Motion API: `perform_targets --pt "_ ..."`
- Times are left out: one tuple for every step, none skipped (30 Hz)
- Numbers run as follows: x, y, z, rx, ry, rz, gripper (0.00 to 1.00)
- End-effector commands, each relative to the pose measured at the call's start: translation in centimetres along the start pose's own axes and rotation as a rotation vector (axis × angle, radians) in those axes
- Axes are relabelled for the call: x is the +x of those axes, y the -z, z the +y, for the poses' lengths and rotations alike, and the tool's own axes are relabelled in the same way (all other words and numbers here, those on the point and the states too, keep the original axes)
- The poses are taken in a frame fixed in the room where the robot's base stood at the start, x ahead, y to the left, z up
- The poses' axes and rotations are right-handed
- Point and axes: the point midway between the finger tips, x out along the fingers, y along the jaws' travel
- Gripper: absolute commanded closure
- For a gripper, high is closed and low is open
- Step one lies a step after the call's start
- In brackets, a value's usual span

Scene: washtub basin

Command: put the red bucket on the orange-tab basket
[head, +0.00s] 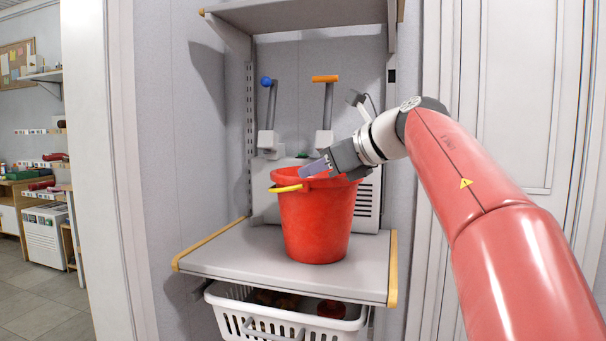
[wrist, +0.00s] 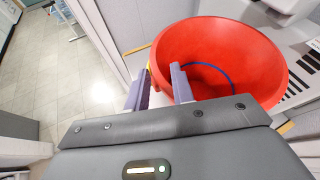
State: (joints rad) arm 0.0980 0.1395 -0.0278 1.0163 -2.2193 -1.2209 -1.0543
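The red bucket (head: 317,225) stands upright on a grey shelf (head: 225,254) in the alcove. Its yellow handle (head: 286,188) hangs at the left of the rim. In the wrist view the open bucket (wrist: 245,62) shows a blue curved line inside. My gripper (head: 306,170) is at the bucket's rim, pointing left and down. In the wrist view its fingers (wrist: 157,82) are apart, one over the rim and one to its left; contact is unclear. A white basket (head: 270,322) with several dark and reddish items sits below the shelf. I see no orange tab on it.
Behind the bucket stand a lever with a blue knob (head: 266,81), a lever with an orange crossbar (head: 325,79) and a vented white box (head: 368,201). Another shelf (head: 300,14) hangs above. Walls close both sides; the shelf's left part is bare.

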Motion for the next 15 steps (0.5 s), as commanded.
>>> perform_targets --pt "-1.3 0.0 0.0 0.0 0.004 -0.001 0.76" --pt "-2.0 0.0 0.0 0.0 0.004 -0.001 0.76" --pt "-2.9 0.0 -0.1 0.0 0.005 0.0 0.76" --pt "-3.5 0.0 -0.1 0.0 0.005 -0.001 0.76" --pt "-4.0 -0.1 0.0 0.0 0.003 -0.001 0.76" --pt "-4.7 0.0 0.0 -0.001 0.003 -0.001 0.76" --pt "-5.2 0.0 0.0 0.0 0.003 0.0 0.76" --pt "-5.7 0.0 -0.1 0.0 0.003 0.0 0.76" --pt "-6.2 0.0 -0.1 0.0 0.002 0.0 0.76" --pt "-6.5 0.0 0.0 0.0 0.001 0.0 0.76" --pt "-6.8 0.0 0.0 0.0 0.001 0.0 0.76" --pt "-7.1 0.0 0.0 0.0 0.001 0.0 0.76" --pt "-7.3 0.0 0.0 -0.001 0.001 0.0 0.76" --pt "-7.4 0.0 0.0 -0.001 0.0 0.0 0.76" --pt "-7.5 0.0 0.0 -0.001 0.0 0.001 0.76"
